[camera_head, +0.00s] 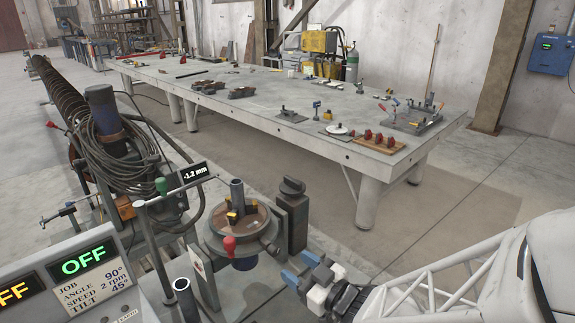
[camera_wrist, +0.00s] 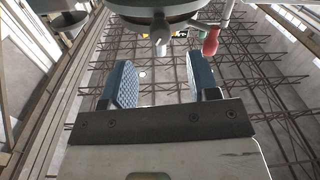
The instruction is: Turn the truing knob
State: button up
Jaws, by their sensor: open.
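The positioner's round, brown-topped table (camera_head: 262,221) stands at the lower middle of the head view, with an upright grey pipe (camera_head: 237,192) at its centre. A red handle (camera_head: 229,243) is at its front rim; a red handle on a crank also shows in the wrist view (camera_wrist: 211,41). A small grey knob-like end (camera_wrist: 161,45) sticks out below the round body in the wrist view. I cannot tell which part is the truing knob. My gripper (camera_head: 299,268) is open and empty, right of the table and apart from it. Its blue fingers (camera_wrist: 160,70) point toward the grey end.
A black-topped post (camera_head: 292,187) stands close behind my gripper. A control box with an OFF display (camera_head: 83,260) and a -1.2 mm readout (camera_head: 194,173) are to the left. A long workbench (camera_head: 250,100) with tools lies behind. Floor at right is clear.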

aim_at(277, 253)
jog(key=shift+n, duration=0.5)
jog(key=shift+x, duration=3.8)
jog(key=shift+c, duration=0.5)
jog(key=c, duration=0.8)
jog(key=shift+m, duration=0.4)
